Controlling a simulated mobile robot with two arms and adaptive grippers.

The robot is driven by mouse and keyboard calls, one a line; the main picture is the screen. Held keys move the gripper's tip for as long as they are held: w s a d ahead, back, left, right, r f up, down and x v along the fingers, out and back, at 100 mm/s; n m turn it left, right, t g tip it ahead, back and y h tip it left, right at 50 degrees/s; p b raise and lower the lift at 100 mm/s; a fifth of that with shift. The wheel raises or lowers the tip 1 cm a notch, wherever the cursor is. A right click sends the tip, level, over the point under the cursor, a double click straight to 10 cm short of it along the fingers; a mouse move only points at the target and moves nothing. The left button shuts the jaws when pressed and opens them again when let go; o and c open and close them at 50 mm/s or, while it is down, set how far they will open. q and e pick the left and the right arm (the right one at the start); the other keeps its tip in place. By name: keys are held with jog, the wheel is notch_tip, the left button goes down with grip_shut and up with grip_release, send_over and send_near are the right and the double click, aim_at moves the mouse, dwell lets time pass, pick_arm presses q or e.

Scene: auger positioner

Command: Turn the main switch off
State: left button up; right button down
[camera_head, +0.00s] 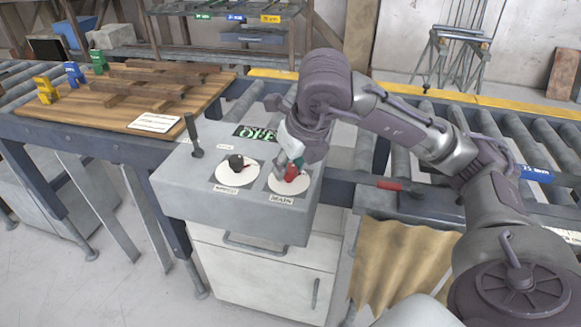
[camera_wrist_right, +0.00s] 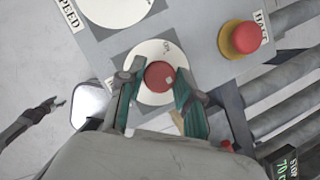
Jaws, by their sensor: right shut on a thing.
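The main switch is a red knob on a white round dial marked MAIN, on the grey control box (camera_head: 180,190). The knob shows in the head view (camera_head: 291,173) and in the wrist view (camera_wrist_right: 159,76). My right gripper (camera_wrist_right: 160,88) reaches down from above with its green fingers on either side of the knob, shut on it. In the head view my right gripper (camera_head: 290,160) hides part of the dial. The knob's exact pointing is hard to tell. My left gripper (camera_wrist_right: 56,103) shows small at the wrist view's left edge, apart from the box, its tips apart.
A black SPEED knob (camera_head: 237,163) sits left of the main switch. A red button on a yellow base (camera_wrist_right: 240,38) is close to the right. A dark lever (camera_head: 193,135) stands at the box's left. Roller conveyors (camera_head: 440,115) lie behind.

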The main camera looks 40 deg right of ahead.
jog(key=shift+m, duration=0.5)
jog(key=c, duration=0.8)
grip_release()
jog(key=shift+r, duration=0.2)
jog(key=v, duration=1.1)
jog(key=shift+s+a+r, duration=0.15)
jog(key=shift+a+r, duration=0.05)
jog(key=shift+r, duration=0.1)
jog(key=shift+f, duration=0.1)
